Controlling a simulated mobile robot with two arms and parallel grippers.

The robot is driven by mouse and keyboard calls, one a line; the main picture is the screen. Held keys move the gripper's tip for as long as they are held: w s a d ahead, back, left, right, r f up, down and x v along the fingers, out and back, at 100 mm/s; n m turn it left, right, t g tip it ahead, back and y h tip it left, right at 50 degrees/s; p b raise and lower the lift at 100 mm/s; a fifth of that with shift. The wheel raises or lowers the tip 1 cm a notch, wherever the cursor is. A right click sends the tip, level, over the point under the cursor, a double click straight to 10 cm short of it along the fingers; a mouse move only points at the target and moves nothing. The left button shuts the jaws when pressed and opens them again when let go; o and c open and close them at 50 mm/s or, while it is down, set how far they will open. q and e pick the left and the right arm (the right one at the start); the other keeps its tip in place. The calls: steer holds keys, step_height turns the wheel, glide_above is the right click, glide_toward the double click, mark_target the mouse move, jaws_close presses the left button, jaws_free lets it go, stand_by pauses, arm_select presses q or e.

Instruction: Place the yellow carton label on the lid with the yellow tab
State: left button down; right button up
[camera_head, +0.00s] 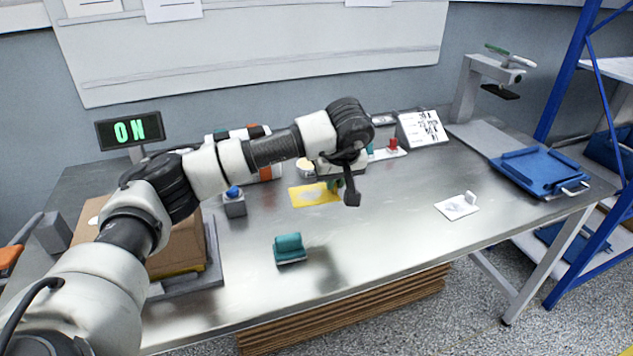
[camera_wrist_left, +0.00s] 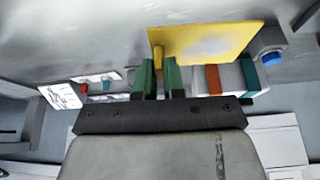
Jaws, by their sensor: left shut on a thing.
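The yellow carton label (camera_head: 312,195) is a flat yellow sheet with a pale grey patch, above the middle of the metal table. In the left wrist view the label (camera_wrist_left: 215,42) has a small upright yellow tab between the green fingertips. My left gripper (camera_head: 341,184) is shut on this tab; its fingers (camera_wrist_left: 158,75) show best in the wrist view. A brown carton (camera_head: 178,243) stands at the left, partly hidden by my left arm. A yellow strip (camera_head: 181,270) shows low on its front side. Its top is mostly hidden. My right gripper is not in view.
A blue-button box (camera_head: 234,203), a teal-topped block (camera_head: 290,247) and a white tabbed plate (camera_head: 458,206) stand on the table. A blue tray (camera_head: 545,168) lies at the right. A display (camera_head: 130,130) reads ON. The table's front right is clear.

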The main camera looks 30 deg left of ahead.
arm_select(q)
steer(key=shift+s+d+r+p, duration=0.35)
steer(key=shift+d+r, duration=0.15)
steer(key=shift+d, duration=0.3)
steer(key=s+d+r+m+h+p, duration=0.1)
steer(key=s+d+m+p, duration=0.1)
steer(key=s, duration=0.3)
steer(key=s+d+r+m+h+p, duration=0.1)
steer(key=s+d+m+p, duration=0.1)
steer(key=s, duration=0.4)
steer(key=s+d+m+t+h+p, duration=0.1)
steer(key=s+d+m+p, duration=0.1)
steer(key=s+m+p, duration=0.2)
steer(key=shift+s+d+r+m, duration=0.2)
steer(key=shift+s+r+m, duration=0.2)
steer(key=shift+s, duration=0.8)
steer(key=shift+w, duration=0.1)
